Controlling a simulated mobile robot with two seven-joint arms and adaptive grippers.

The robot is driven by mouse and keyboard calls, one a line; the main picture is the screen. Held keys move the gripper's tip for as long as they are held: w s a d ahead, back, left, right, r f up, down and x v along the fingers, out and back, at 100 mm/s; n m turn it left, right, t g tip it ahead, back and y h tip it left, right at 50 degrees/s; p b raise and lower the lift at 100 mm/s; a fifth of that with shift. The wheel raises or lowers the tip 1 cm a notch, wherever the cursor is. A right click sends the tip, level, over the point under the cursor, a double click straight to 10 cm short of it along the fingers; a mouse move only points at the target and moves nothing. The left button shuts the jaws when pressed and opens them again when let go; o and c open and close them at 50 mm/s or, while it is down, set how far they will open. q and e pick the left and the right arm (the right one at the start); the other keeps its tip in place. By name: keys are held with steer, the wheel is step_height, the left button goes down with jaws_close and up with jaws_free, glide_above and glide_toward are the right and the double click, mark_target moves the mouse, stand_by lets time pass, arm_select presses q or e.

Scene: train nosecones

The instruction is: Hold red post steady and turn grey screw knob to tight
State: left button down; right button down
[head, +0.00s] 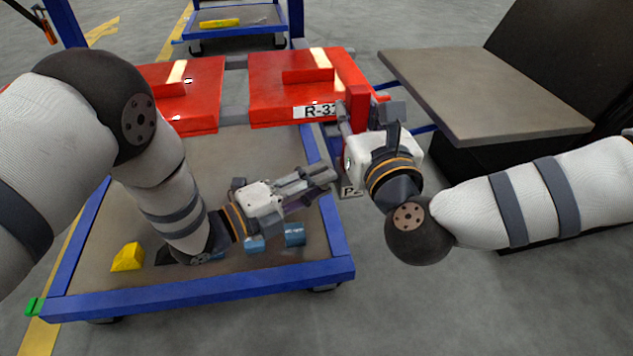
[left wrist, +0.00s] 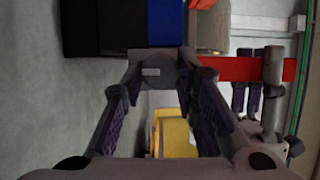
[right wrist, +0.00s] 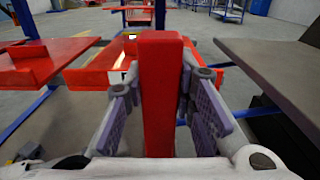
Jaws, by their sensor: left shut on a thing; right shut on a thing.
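The red post (right wrist: 162,95) stands upright between the fingers of my right gripper (right wrist: 162,100) in the right wrist view. My right gripper is shut on it, with a purple-padded finger on each side. In the head view the post (head: 356,108) is partly hidden by that gripper (head: 362,118). My left gripper (head: 325,174) is lower and to the left of it. In the left wrist view its fingertips (left wrist: 155,78) close on the round grey screw knob (left wrist: 156,70). In the head view I cannot make out the knob apart from the fingertips. How tight it is does not show.
Red panels (head: 300,90) lie across a blue-framed cart (head: 200,296). A yellow block (head: 128,257) and blue pieces (head: 294,234) lie on its lower deck. A grey-topped table (head: 480,95) stands at the right, close to my right arm. Another cart (head: 240,16) stands behind.

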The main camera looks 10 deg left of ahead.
stand_by(0.5)
arm_select(q)
steer(key=c, duration=1.3)
jaws_free()
steer(key=shift+s, duration=0.1)
steer(key=v, duration=1.2)
arm_select(e)
steer(key=c, duration=1.3)
jaws_free()
